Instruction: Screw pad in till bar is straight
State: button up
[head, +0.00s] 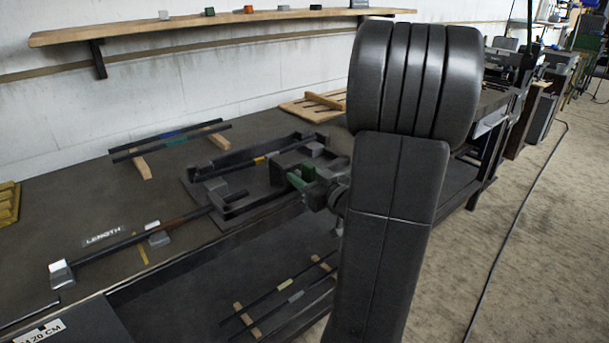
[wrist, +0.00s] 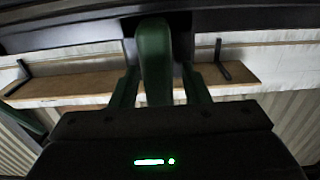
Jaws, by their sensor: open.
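A long dark bar (head: 125,243) lies along the front edge of the bench, with a grey block (head: 62,273) at its left end and a brown stretch toward its right. I cannot tell from here whether the bar is straight. I cannot tell which part is the pad. In the head view my arm hides much of the gripper.
The dark bench (head: 70,200) carries a small grey block (head: 158,237) and a "LENGTH" label (head: 103,236). Two more bars lie on wooden strips (head: 140,165) behind. A wall shelf (head: 210,25) holds small blocks. Open floor (head: 530,230) lies to the right.

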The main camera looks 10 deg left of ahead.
grip_shut()
jog(key=shift+f+b, duration=0.1)
jog(key=shift+b, duration=0.35)
